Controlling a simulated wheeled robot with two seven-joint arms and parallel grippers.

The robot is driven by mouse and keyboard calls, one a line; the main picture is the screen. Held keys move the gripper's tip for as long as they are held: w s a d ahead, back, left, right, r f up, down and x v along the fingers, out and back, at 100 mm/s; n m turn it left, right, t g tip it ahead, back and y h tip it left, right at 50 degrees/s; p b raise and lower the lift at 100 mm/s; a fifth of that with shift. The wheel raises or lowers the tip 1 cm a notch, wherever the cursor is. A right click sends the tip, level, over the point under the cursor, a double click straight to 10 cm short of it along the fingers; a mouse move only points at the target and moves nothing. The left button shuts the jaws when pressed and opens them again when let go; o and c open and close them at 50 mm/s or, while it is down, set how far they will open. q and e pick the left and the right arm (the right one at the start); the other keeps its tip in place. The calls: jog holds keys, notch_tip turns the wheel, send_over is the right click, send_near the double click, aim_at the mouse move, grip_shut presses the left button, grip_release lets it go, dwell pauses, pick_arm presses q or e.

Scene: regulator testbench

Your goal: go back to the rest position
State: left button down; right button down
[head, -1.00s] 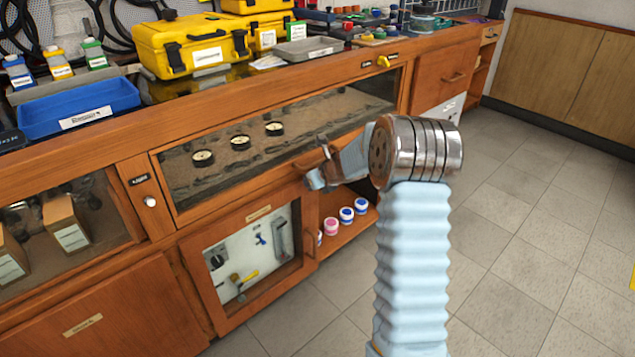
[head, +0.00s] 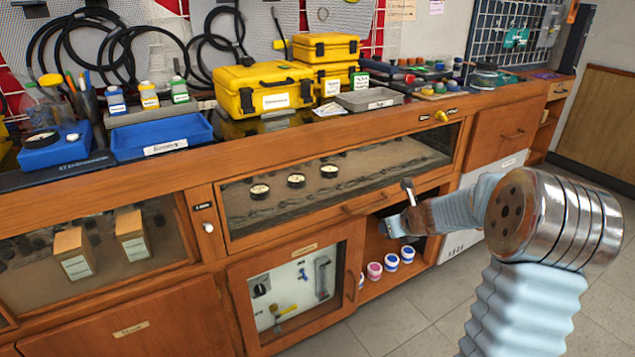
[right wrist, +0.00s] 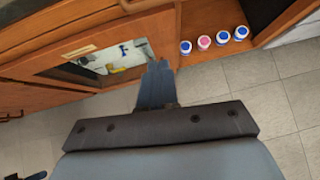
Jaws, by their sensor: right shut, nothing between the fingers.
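My right gripper (head: 400,208) is at the end of my light-blue arm, which comes in from the right in the head view. It is in front of the open shelf below the glazed drawer. In the right wrist view its fingers (right wrist: 158,85) are together, with nothing between them, and point toward the cabinet front and floor.
The wooden bench (head: 330,180) stands ahead. A glass-fronted door (head: 295,290) and a shelf with several small jars (head: 390,262) are near my right gripper. Yellow cases (head: 263,90) and a blue tray (head: 160,136) stand on top. Tiled floor (head: 400,325) is clear.

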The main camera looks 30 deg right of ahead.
jog(key=s+a+f+m+g+y, duration=0.3)
jog(key=a+f+m+y, duration=0.1)
jog(key=a+f+m, duration=1.45)
jog(key=s+a+f+m+g, duration=0.3)
jog(key=s+a+f+m, duration=0.3)
jog(key=s+a+m, duration=0.3)
jog(key=s+a+f+m+g, duration=0.2)
jog(key=s+a+f+m, duration=0.4)
jog(key=s+a+m, duration=0.3)
jog(key=shift+s+m+g+y, duration=0.35)
jog(key=shift+s+g+y, duration=0.05)
jog(key=shift+s, duration=0.2)
jog(key=shift+a, duration=0.1)
